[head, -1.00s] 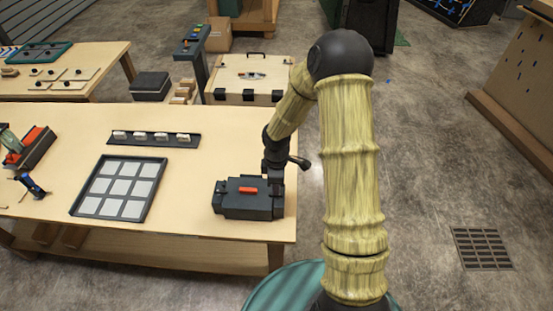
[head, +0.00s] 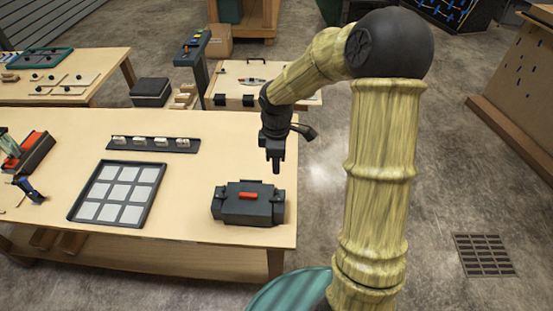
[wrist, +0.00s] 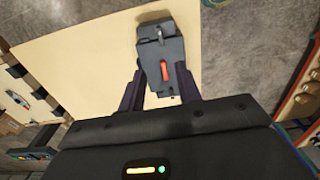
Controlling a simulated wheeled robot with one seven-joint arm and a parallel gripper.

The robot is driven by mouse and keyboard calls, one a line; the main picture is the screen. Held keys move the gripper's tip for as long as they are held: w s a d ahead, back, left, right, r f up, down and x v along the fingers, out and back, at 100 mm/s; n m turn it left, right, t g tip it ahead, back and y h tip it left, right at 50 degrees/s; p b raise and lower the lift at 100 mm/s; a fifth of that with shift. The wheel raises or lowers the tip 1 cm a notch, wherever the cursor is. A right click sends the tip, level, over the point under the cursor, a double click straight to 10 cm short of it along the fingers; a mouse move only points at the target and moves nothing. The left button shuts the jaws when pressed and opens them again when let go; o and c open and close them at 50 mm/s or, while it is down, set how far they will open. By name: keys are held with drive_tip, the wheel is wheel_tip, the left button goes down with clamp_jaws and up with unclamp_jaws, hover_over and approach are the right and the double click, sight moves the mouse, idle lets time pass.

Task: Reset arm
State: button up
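My gripper (head: 275,163) hangs over the right edge of the near wooden table, raised above and behind the dark console box. The dark console box (head: 239,212) stands on the table's right front part, with a red piece (head: 248,196) on its top. In the wrist view the console box (wrist: 156,40) lies beyond my gripper (wrist: 162,85), whose two dark fingers are spread apart with nothing visible held between them. The red piece (wrist: 165,70) shows between the fingers but sits on the box, away from them.
On the near table (head: 200,195) are a dark tray with grey squares (head: 77,212), a rack of small white pieces (head: 153,144) and a red-and-black tool (head: 31,151) at left.

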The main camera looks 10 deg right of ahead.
drive_tip(key=s+d+r+m+t, duration=0.1)
drive_tip(key=s+r+m+t, duration=0.1)
drive_tip(key=s+m, duration=1.2)
drive_tip(key=shift+s+r+m+t, duration=0.2)
drive_tip(key=shift+r+m+t, duration=0.1)
drive_tip(key=shift+r, duration=0.55)
drive_tip(key=shift+w, duration=0.1)
idle(0.4)
